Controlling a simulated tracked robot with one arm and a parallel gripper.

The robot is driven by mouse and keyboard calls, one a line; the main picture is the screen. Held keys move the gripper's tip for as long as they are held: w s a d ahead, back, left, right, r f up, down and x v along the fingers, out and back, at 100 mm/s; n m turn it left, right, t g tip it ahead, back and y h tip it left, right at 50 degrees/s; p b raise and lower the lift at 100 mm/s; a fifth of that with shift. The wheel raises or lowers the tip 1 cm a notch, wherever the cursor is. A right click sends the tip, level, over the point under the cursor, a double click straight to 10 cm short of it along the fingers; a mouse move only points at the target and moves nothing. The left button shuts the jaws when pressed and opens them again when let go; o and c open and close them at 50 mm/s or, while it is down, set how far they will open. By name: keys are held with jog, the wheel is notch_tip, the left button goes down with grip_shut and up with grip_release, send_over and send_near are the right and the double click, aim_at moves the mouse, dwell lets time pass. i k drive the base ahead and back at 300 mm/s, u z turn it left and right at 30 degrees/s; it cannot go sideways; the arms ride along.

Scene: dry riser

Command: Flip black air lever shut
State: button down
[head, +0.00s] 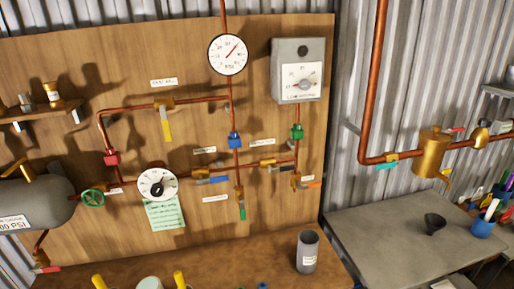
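A dark, apparently black lever (283,169) sits on a brass valve (267,162) in the short, nearly level copper pipe right of the middle of the wooden board. The lever points right, roughly along the pipe. A small white label (262,142) is above it; its text is too small to read. No part of my gripper can be made out for sure in the head view.
Nearby are a blue lever (212,180), a green lever (241,210), an orange lever (311,185) and a hanging yellow lever (166,126). A grey cup (307,252) stands on the brown bench below. A grey table (385,235) is at right.

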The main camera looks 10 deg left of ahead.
aim_at(287, 168)
jog(key=i, duration=1.1)
jog(key=z, duration=0.35)
